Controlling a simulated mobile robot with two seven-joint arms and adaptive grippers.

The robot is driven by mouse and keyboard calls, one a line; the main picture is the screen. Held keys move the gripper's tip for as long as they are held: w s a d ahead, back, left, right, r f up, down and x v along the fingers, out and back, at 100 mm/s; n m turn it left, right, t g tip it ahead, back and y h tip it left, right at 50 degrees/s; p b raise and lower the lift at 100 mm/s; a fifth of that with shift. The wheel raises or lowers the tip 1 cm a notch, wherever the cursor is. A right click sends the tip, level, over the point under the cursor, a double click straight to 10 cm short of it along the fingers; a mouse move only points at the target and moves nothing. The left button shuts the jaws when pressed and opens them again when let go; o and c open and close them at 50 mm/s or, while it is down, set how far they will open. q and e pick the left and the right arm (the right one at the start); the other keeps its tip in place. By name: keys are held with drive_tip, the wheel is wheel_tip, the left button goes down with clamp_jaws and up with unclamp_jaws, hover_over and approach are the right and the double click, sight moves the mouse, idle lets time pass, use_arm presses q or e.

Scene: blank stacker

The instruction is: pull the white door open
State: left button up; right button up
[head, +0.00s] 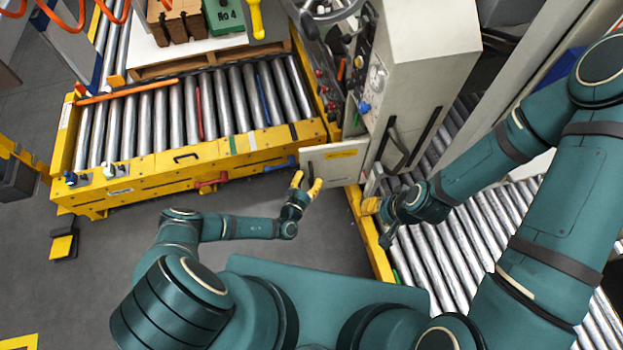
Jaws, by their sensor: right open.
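The white door (334,163) is a small pale panel with a yellow label, low on the front of the grey-white machine cabinet. It stands at an angle beside the end of the yellow conveyor frame. My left gripper (307,184) is just below the door's left part in the picture, its two yellow fingertips spread with nothing visible between them. I cannot tell whether it touches the door. My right gripper (371,206) is to the lower right of the door, beside the roller track. One yellow fingertip shows clearly; the rest is partly hidden by the gripper's own body.
A yellow-framed roller conveyor (155,165) with red and blue handles fills the upper left. The tall cabinet (425,50) with knobs and a wheel stands behind the door. Another roller track (465,255) runs under my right arm.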

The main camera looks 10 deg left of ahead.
use_arm(q)
drive_tip(key=shift+d+r, duration=0.1)
drive_tip(key=shift+d, duration=0.2)
drive_tip(key=shift+s, duration=0.15)
drive_tip(key=v, duration=1.1)
drive_tip(key=shift+s+a, duration=0.2)
drive_tip(key=shift+s, duration=0.15)
